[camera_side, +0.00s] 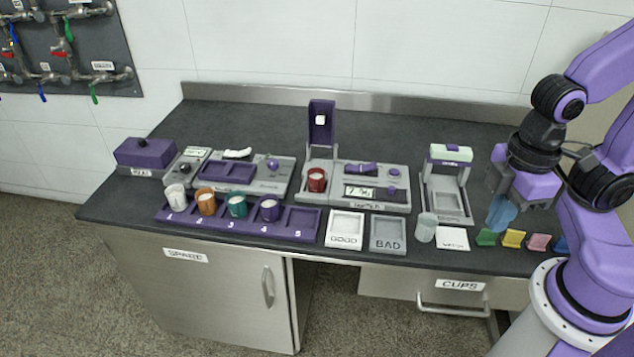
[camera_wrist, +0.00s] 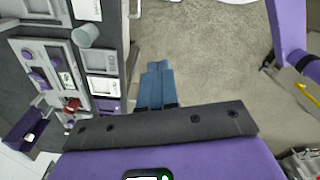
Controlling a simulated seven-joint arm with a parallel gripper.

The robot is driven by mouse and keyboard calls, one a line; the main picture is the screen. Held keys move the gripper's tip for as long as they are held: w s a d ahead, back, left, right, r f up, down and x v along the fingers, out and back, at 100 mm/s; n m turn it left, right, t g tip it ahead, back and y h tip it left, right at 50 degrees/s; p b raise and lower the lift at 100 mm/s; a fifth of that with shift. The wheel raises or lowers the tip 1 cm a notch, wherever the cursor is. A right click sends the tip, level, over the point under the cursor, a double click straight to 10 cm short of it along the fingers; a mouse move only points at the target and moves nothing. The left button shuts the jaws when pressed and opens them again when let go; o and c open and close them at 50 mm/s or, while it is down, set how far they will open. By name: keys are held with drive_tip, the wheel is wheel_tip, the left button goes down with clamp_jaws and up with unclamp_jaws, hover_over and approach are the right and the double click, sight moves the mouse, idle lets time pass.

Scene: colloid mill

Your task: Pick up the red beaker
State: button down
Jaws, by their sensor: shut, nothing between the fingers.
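The red beaker (camera_side: 316,180) stands upright with pale contents in the grey tester machine, below its raised purple arm, in the side view. It also shows small at the left in the wrist view (camera_wrist: 72,104). My gripper (camera_side: 500,218) is at the right of the bench in the side view, well to the right of the beaker and apart from it. Its blue fingers are together and empty; they also show in the wrist view (camera_wrist: 157,72), over the floor.
A purple numbered rack (camera_side: 297,226) holds white, orange, green and purple beakers left of the tester. GOOD (camera_side: 346,229) and BAD (camera_side: 388,233) trays lie in front. A grey cup (camera_side: 426,227) and a grey stand (camera_side: 447,190) are between the tester and my gripper.

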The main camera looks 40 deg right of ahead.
drive_tip(key=shift+c, duration=1.9)
unclamp_jaws()
drive_tip(key=w+a+r+m, duration=0.2)
drive_tip(key=w+a+m, duration=0.5)
drive_tip(key=w, duration=0.4)
drive_tip(key=m, duration=2.5)
hover_over(318, 174)
drive_tip(key=s+a, duration=0.1)
drive_tip(key=s, duration=0.1)
wheel_tip(318, 174, down, 17)
drive_tip(key=shift+w+a+f, duration=0.1)
drive_tip(key=shift+w+f, duration=0.05)
drive_tip(key=shift+f, duration=1.45)
drive_tip(key=shift+w+f, duration=0.15)
drive_tip(key=shift+f, duration=1.4)
